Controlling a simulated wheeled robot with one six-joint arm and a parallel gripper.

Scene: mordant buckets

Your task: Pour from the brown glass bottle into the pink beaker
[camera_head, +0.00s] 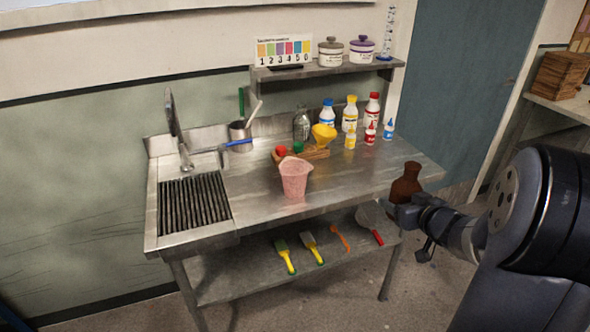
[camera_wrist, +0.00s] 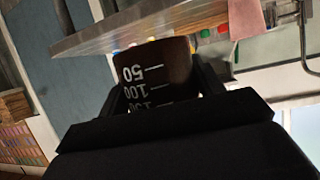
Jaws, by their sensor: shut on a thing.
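The brown glass bottle (camera_head: 405,184) is upright off the right front corner of the steel table, held in my gripper (camera_head: 398,213). In the wrist view the bottle (camera_wrist: 158,75) fills the space between the two black fingers (camera_wrist: 160,92), with white volume marks facing the camera. My gripper is shut on it. The pink beaker (camera_head: 294,177) stands upright on the table near its front edge, to the left of the bottle and well apart from it. Part of the beaker also shows at the top of the wrist view (camera_wrist: 245,17). What is inside either vessel cannot be seen.
Behind the beaker are a wooden rack (camera_head: 313,154) with a yellow funnel (camera_head: 324,133), a clear glass bottle (camera_head: 301,124) and several plastic bottles. A sink (camera_head: 193,203) lies left. Brushes lie on the lower shelf (camera_head: 250,277). The tabletop right of the beaker (camera_head: 350,178) is clear.

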